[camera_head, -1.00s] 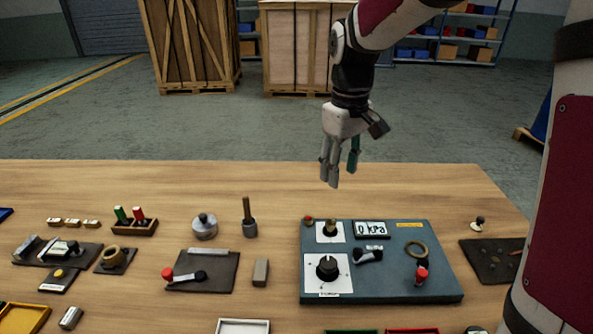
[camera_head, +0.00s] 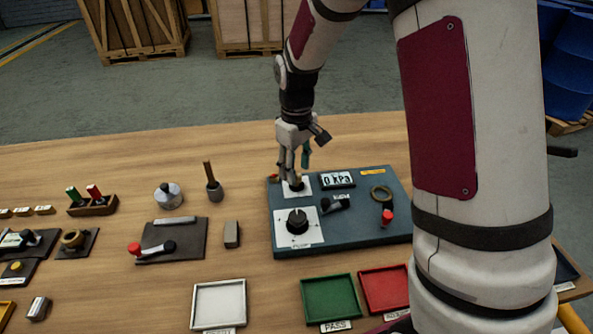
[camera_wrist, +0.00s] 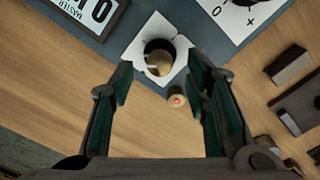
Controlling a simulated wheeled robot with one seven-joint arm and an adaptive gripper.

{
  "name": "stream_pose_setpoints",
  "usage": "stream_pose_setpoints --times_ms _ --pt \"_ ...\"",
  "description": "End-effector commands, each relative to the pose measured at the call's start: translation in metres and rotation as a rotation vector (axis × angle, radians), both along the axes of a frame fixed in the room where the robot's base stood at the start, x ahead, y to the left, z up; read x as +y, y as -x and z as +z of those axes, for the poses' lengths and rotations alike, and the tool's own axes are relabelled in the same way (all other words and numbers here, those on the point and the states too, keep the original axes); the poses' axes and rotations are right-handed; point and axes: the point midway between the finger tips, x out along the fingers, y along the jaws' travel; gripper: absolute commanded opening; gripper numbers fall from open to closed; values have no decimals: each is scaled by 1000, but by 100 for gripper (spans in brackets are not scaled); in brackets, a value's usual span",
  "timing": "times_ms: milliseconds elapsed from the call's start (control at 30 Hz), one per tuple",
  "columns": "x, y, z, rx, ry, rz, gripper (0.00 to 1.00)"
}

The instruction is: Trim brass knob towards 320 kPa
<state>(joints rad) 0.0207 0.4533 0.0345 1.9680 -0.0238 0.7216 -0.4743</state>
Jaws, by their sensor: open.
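The brass knob (camera_wrist: 159,60) stands on a white square plate (camera_wrist: 136,53) on the blue-grey panel (camera_head: 345,236). In the head view my gripper (camera_head: 293,174) points down at this plate, and its fingers largely hide the knob. In the wrist view my gripper (camera_wrist: 160,72) is open, with one green-padded finger to each side of the knob. A gap shows between each finger and the knob; I cannot tell the exact height. The master display (camera_head: 338,180) beside the plate reads 0 kPa.
The panel also carries a large black dial (camera_head: 297,221), a black lever (camera_head: 335,203), a brass ring (camera_head: 381,193) and a red-knobbed lever (camera_head: 387,217). A small red-tipped post (camera_wrist: 176,100) stands close to the brass knob. Green (camera_head: 331,317) and red (camera_head: 386,308) trays lie in front.

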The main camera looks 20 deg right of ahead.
Motion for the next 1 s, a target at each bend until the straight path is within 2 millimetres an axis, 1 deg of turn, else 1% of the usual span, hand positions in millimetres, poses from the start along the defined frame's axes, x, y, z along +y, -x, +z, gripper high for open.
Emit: stream_pose_setpoints --times_ms 33,100,200,500,567,600,700,1000 --pt "0 0 -6 1 0 0 43" --pt "0 0 -12 1 0 0 43" --pt "0 0 -16 -1 0 0 43" --pt "0 0 -18 -1 0 0 43" --pt "0 0 -17 -1 0 0 29" --pt "0 0 -17 -1 0 0 20" --pt "0 0 -17 -1 0 0 0" --pt "0 0 -17 -1 0 -20 0"
